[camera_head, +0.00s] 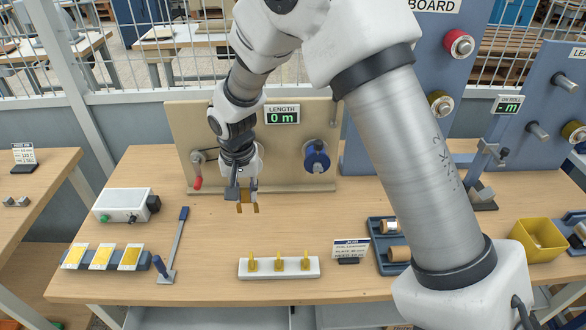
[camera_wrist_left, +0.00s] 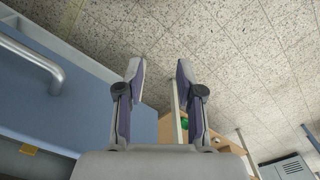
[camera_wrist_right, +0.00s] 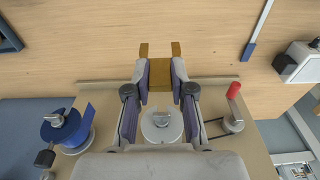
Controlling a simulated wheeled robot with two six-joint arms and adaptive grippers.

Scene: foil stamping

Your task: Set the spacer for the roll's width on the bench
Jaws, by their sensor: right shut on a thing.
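My right gripper (camera_head: 247,193) is shut on a golden-brown forked spacer (camera_head: 247,207). It holds it in front of the beige winder panel (camera_head: 190,130). In the right wrist view the spacer (camera_wrist_right: 161,72) sits between the fingers with its two prongs pointing away, and a round silver hub (camera_wrist_right: 162,124) shows on the panel beyond the fingers. A white rack (camera_head: 260,274) with three yellow upright pieces stands at the bench's front. My left gripper (camera_wrist_left: 160,80) is open and empty over the floor, outside the head view.
A job card (camera_head: 351,246) stands right of the rack. A dark blue tray (camera_head: 377,240) holds copper-coloured rolls. A blue lever (camera_head: 178,240), a white box (camera_head: 121,206) and yellow pads (camera_head: 101,257) are on the left of the bench. The wood between panel and rack is clear.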

